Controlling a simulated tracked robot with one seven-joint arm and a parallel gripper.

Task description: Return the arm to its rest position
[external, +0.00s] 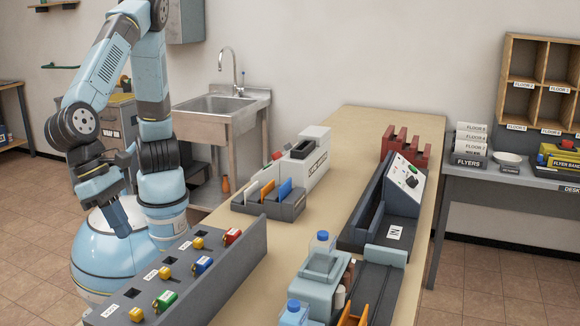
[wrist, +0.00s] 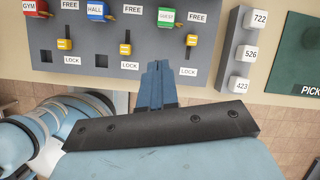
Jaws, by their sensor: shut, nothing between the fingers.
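My arm is folded beside my base at the left of the external view. My gripper (external: 122,222) hangs low and points down, close to the base and left of the key panel. In the wrist view the blue fingers of my gripper (wrist: 155,72) are together and hold nothing. The fingertips lie in front of the lower edge of the grey panel (wrist: 90,40) in that view; I cannot tell the gap between them.
The panel (external: 215,285) carries red, blue and green tags and yellow knobs at the near end of the long table (external: 375,125). A sorter (external: 283,205), a dark tray (external: 375,280) and bottles stand on the table. A sink (external: 222,105) is behind.

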